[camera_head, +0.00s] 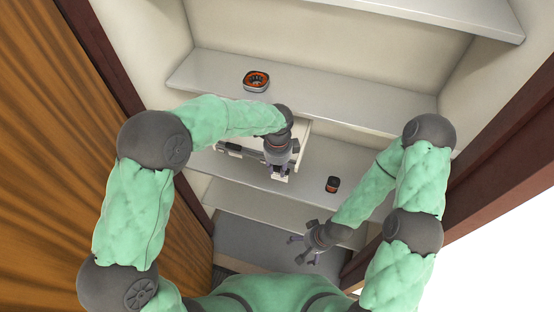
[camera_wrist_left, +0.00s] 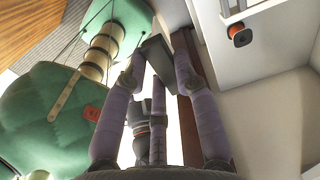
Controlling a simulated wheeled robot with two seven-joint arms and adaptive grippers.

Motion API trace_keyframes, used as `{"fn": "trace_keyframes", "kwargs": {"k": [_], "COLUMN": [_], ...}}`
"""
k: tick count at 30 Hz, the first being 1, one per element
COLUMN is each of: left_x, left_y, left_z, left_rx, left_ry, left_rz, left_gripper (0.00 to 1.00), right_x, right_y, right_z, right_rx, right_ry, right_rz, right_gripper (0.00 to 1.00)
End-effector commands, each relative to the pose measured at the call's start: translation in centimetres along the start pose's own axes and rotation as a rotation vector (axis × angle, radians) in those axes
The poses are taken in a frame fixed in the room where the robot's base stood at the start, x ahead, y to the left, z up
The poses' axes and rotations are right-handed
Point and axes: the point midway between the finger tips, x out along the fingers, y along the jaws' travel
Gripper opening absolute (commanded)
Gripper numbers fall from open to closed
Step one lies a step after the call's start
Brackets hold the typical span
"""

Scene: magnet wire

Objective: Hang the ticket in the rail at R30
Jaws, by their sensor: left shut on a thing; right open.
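My left gripper (camera_head: 280,174) points down in front of a white drawer-like unit (camera_head: 302,130) on the middle shelf. In the left wrist view its fingers (camera_wrist_left: 158,62) are shut on a dark grey flat piece (camera_wrist_left: 157,53). I cannot tell whether this piece is the ticket. My right gripper (camera_head: 303,250) is open and empty, low in front of the shelves. No rail or R30 mark is readable; my left arm and gripper cover part of the white unit.
An orange and dark ring-shaped spool (camera_head: 256,81) lies on the upper shelf (camera_head: 350,101). A small dark spool (camera_head: 332,184) stands on the middle shelf, right of my left gripper; it also shows in the left wrist view (camera_wrist_left: 240,36). A brown wooden panel (camera_head: 50,150) is at left.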

Motion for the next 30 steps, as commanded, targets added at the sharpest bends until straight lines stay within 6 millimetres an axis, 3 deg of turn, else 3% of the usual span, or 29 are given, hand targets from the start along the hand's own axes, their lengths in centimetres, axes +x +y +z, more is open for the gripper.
{"fn": "trace_keyframes", "kwargs": {"k": [30], "left_x": [-0.1], "left_y": [9.6], "left_z": [-4.0], "left_rx": [0.001], "left_ry": [0.0], "left_rz": [-0.001], "left_gripper": [0.07], "right_x": [-0.1], "right_y": [0.0], "right_z": [0.0], "right_rx": [0.0], "right_ry": [0.0], "right_rz": [0.0], "right_gripper": [1.0]}}
